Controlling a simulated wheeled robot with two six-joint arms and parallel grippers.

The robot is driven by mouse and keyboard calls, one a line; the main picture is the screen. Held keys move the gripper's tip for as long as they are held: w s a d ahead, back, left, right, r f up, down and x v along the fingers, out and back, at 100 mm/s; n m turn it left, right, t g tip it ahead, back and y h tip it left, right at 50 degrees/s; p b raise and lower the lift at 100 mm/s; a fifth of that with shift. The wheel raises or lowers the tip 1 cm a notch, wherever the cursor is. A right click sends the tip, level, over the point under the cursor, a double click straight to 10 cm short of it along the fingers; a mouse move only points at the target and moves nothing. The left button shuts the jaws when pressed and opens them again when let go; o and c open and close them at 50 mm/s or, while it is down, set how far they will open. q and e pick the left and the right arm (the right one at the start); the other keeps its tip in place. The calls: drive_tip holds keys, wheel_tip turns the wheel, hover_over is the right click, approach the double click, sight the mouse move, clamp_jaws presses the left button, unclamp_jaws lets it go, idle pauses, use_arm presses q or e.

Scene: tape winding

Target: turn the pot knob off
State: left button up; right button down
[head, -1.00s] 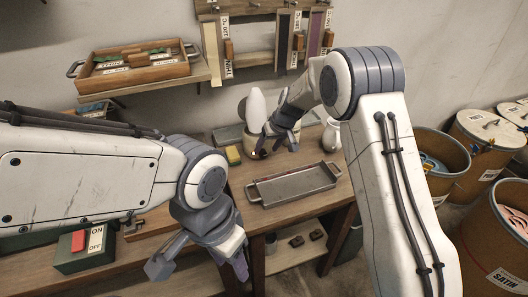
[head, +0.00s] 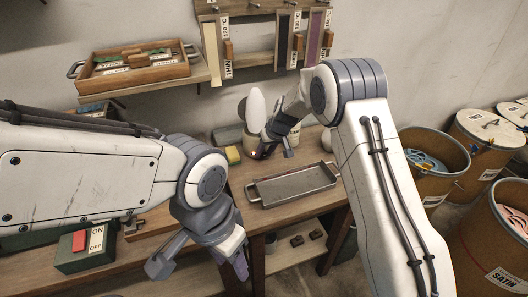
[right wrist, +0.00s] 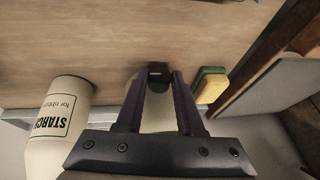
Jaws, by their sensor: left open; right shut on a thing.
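The pot (head: 252,139) is a cream vessel at the back of the workbench, with a tall white rounded object above it. In the right wrist view its dark knob (right wrist: 157,73) shows between the fingertips, with a small pale mark. My right gripper (head: 276,150) is at the front of the pot, pointing down. It also shows in the right wrist view (right wrist: 155,82), shut on the knob, with the pale pot body partly hidden between the fingers. My left gripper (head: 200,262) is open and empty at the bench's front edge, well away from the pot.
A metal tray (head: 292,186) lies on the bench in front of the pot. A yellow-green sponge (head: 233,155) is left of the pot. A starch bottle (right wrist: 63,110) stands close beside it. A dark box with a red ON/OFF switch (head: 85,248) sits at lower left. Bins stand at right.

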drive_tip(key=shift+a+r+h+p, duration=0.3)
drive_tip(key=shift+h+p, duration=0.3)
drive_tip(key=shift+p, duration=1.4)
drive_tip(key=shift+s+f+n+t+h, duration=0.1)
drive_tip(key=shift+f+n+t+h, duration=0.05)
drive_tip(key=shift+n+t+h, duration=0.15)
drive_tip(key=shift+a+f, duration=0.1)
drive_tip(key=shift+f, duration=0.05)
drive_tip(key=h+b, duration=0.1)
drive_tip(key=b, duration=0.2)
drive_tip(key=t+h+b, duration=0.1)
drive_tip(key=b, duration=0.2)
drive_tip(key=h+b, duration=0.1)
drive_tip(key=b, duration=0.2)
drive_tip(key=shift+a+f+n+h+b, duration=0.2)
drive_tip(key=shift+f+n+h+b, duration=0.1)
drive_tip(key=shift+n+h, duration=0.1)
drive_tip(key=shift+s+r+t+b, duration=0.15)
drive_tip(key=shift+t+b, duration=0.15)
drive_tip(key=shift+b, duration=0.3)
drive_tip(key=shift+h, duration=0.3)
drive_tip(key=c, duration=0.5)
unclamp_jaws()
